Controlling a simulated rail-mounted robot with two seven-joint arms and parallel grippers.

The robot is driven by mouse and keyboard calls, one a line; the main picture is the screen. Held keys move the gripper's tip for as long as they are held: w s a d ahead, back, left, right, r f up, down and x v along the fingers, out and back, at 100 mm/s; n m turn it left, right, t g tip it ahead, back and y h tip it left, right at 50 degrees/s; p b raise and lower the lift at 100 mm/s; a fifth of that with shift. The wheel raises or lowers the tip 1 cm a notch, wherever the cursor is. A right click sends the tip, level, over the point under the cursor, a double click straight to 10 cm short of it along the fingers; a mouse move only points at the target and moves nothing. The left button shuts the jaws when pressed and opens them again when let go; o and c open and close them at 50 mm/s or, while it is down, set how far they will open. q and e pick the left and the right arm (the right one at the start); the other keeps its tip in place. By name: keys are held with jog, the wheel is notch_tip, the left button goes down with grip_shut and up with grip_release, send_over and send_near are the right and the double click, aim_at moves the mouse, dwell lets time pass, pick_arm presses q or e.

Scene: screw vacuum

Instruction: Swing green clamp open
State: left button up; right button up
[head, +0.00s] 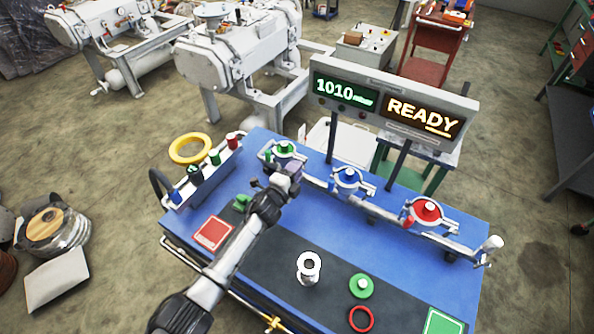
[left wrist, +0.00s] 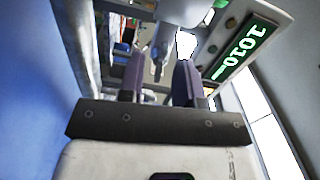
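The green clamp (head: 284,150) is a metal ring clamp around a green disc at the left end of the pipe along the table's back edge. My left gripper (head: 291,169) is right beside its near side, overlapping part of the clamp. I cannot tell whether they touch. In the left wrist view the gripper's two fingers (left wrist: 160,82) stand apart with a gap between them. A grey rod-like part (left wrist: 160,48) shows beyond that gap, not clearly held. My right gripper is not in view.
Blue (head: 347,178) and red (head: 426,211) clamps sit farther right on the pipe. A display (head: 392,102) reading 1010 and READY stands behind. A white flanged fitting (head: 308,267), green disc (head: 361,286) and red ring (head: 361,318) lie on the dark mat.

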pick_arm(q)
jog(key=shift+w+d, duration=0.25)
jog(key=shift+w, duration=0.25)
grip_shut()
dwell(0.3)
